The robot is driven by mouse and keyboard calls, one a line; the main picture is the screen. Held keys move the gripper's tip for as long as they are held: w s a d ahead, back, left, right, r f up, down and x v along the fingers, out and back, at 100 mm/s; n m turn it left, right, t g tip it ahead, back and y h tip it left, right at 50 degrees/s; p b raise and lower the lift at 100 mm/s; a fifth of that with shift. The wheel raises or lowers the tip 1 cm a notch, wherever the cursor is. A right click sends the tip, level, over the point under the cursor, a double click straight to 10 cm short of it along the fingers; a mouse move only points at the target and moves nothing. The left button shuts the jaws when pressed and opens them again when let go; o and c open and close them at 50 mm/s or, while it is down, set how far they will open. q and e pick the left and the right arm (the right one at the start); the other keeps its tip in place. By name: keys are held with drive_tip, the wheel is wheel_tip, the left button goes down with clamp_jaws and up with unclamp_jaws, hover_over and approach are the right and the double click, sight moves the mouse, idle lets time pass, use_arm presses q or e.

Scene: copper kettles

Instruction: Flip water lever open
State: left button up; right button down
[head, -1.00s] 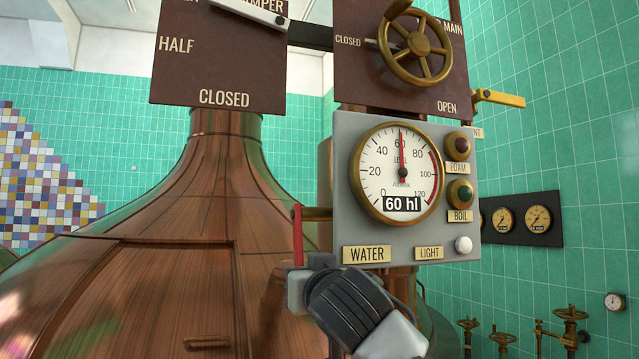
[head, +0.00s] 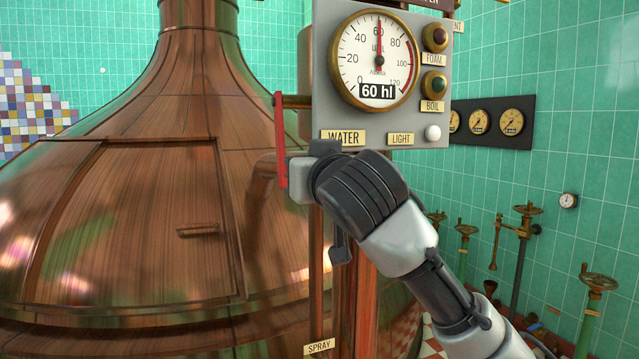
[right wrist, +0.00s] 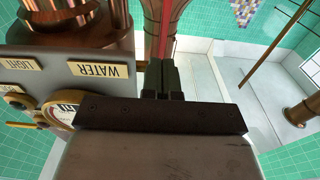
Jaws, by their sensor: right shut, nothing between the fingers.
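The red water lever (head: 280,145) hangs straight down from a brass stub at the left side of the grey gauge panel, near the WATER label (head: 343,138). My right gripper (head: 297,176) is shut and empty, right beside the lever's lower part. The lever passes in front of the fingertips in the head view; I cannot tell whether they touch. In the right wrist view the shut fingers (right wrist: 161,78) point towards a short piece of the red lever (right wrist: 168,40), with the WATER label on their left. My left gripper is not in view.
A large copper kettle (head: 130,190) fills the left side. The panel carries a level gauge (head: 375,60) reading 60 hl, FOAM and BOIL lamps and a white LIGHT knob (head: 433,132). Valves and pipes stand along the tiled wall at right.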

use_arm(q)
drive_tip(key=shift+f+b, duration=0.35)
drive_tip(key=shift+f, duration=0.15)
use_arm(e)
drive_tip(key=v, duration=0.5)
drive_tip(key=shift+s, duration=0.25)
